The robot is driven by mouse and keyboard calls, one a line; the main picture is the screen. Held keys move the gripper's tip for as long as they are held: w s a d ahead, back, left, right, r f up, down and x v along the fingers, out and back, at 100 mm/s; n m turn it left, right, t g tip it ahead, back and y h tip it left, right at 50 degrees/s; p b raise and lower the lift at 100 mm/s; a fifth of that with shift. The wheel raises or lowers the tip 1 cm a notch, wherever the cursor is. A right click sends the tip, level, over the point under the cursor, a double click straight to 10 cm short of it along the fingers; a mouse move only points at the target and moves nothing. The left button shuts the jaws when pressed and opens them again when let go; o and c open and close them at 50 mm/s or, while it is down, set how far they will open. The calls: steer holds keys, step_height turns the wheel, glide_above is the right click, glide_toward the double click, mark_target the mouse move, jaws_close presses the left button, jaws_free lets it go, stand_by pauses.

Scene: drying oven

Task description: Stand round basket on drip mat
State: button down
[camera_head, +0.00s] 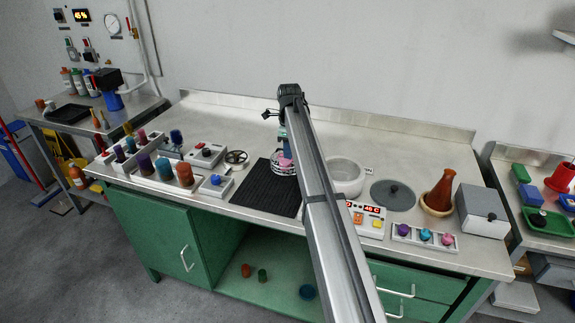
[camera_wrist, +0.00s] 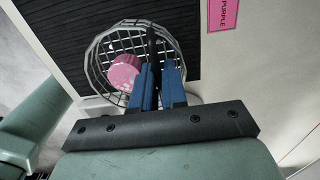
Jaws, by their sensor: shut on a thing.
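The round wire basket (camera_head: 283,170) is at the right edge of the black ribbed drip mat (camera_head: 262,190). In the wrist view the basket (camera_wrist: 97,72) holds a pink round piece (camera_wrist: 124,72) and overlaps the mat (camera_wrist: 60,20). My gripper (camera_head: 283,143) is above the basket, partly hidden by my arm. In the wrist view the blue fingers of my gripper (camera_wrist: 158,72) are shut on a dark upright part of the basket, seemingly its handle. I cannot tell whether the basket's base touches the mat or hangs just above it.
A white round bath (camera_head: 346,176) and a control box (camera_head: 366,219) are right of my arm. A grey round lid (camera_head: 393,194) lies farther right. A rack of coloured bottles (camera_head: 160,178) and a white box with a blue knob (camera_head: 215,186) are left of the mat.

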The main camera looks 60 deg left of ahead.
mark_target(289, 162)
steer(key=shift+f, duration=2.5)
steer(key=c, duration=1.2)
jaws_free()
steer(key=shift+f, duration=0.1)
steer(key=shift+o, duration=0.2)
step_height(289, 162, up, 12)
steer(key=shift+r, duration=0.15)
